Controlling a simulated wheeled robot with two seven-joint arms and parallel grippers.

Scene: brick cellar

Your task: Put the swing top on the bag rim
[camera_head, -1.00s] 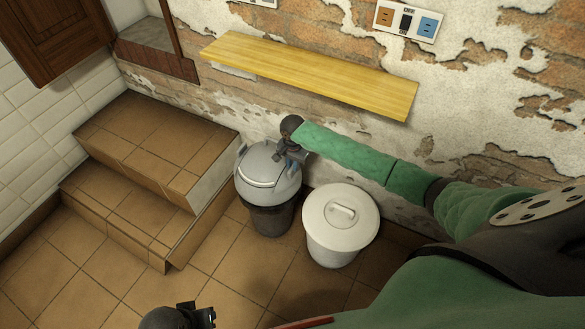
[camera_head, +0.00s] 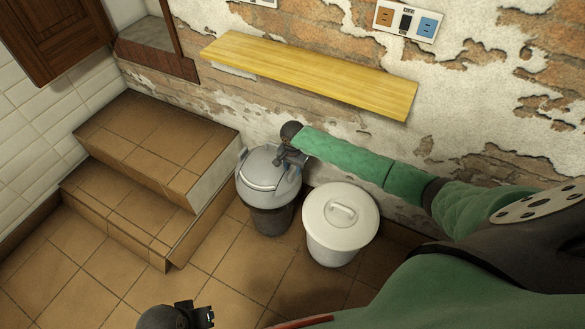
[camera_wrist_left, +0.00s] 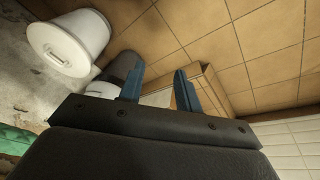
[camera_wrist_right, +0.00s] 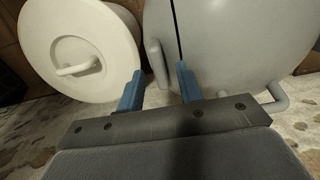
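The swing top (camera_head: 266,170) is a grey domed lid with side lugs. It sits over the mouth of a dark bin (camera_head: 272,221); the bag rim is hidden under it, so I cannot tell whether it is flush all round. My right gripper (camera_head: 287,163) is at the top's right rear side. In the right wrist view its blue fingers (camera_wrist_right: 158,75) are apart, with a grey lug (camera_wrist_right: 155,62) of the swing top (camera_wrist_right: 230,40) showing between them, not clamped. My left gripper (camera_head: 208,315) is low at the front, open and empty; its fingers (camera_wrist_left: 157,78) also show in the left wrist view.
A white lidded bin (camera_head: 330,242) stands close on the right. Tiled steps (camera_head: 140,165) are on the left. A yellow shelf (camera_head: 310,75) on the brick wall overhangs behind. The tiled floor (camera_head: 225,262) in front is clear.

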